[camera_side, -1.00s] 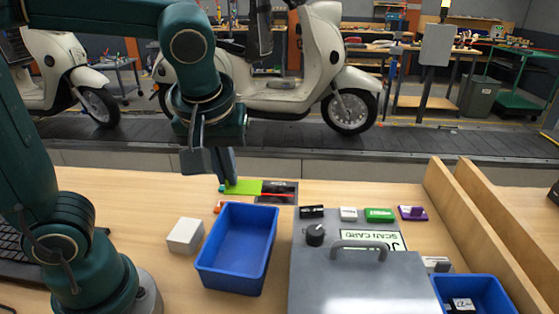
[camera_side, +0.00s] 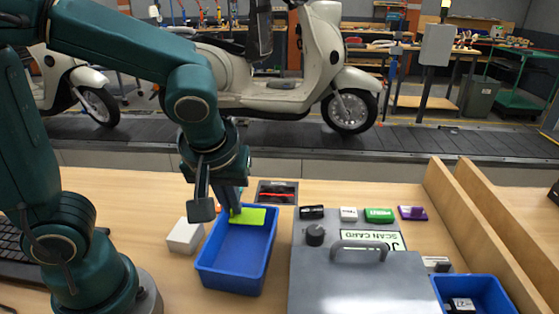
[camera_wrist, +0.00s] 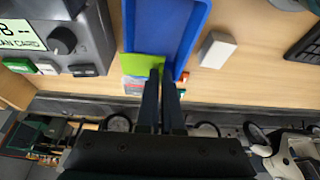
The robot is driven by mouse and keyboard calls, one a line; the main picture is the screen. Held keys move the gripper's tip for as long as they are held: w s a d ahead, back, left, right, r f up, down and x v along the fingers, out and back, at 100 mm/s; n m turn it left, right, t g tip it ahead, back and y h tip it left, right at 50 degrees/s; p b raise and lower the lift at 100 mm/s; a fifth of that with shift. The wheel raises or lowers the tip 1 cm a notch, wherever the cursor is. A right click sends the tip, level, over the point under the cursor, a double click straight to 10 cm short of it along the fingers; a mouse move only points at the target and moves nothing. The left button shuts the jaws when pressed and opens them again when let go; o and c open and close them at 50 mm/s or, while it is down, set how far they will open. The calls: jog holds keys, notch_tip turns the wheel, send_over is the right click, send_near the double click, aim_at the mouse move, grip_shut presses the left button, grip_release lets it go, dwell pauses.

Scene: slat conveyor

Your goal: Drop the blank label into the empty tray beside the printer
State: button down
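The lime-green blank label (camera_side: 249,216) is held flat by one end in my gripper (camera_side: 234,206). It hangs over the far part of the empty blue tray (camera_side: 238,283), seemingly above the rim. In the wrist view the label (camera_wrist: 143,66) shows beside the nearly closed fingers (camera_wrist: 162,78) and overlaps the end of the blue tray (camera_wrist: 152,51). The tray stands left of the grey box (camera_side: 355,284) with a handle, a knob and a "SCAN CARD" sign, perhaps the printer.
A white block (camera_side: 185,235) stands close left of the tray. A dark holder (camera_side: 277,192) with a red strip lies behind it. Small coloured blocks (camera_side: 379,215) line the grey box's back edge. A second blue tray (camera_side: 481,286) at right holds a labelled item.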

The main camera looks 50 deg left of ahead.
jog(key=c, duration=1)
grip_release()
jog(key=v, duration=0.5)
jog(key=shift+r, duration=0.1)
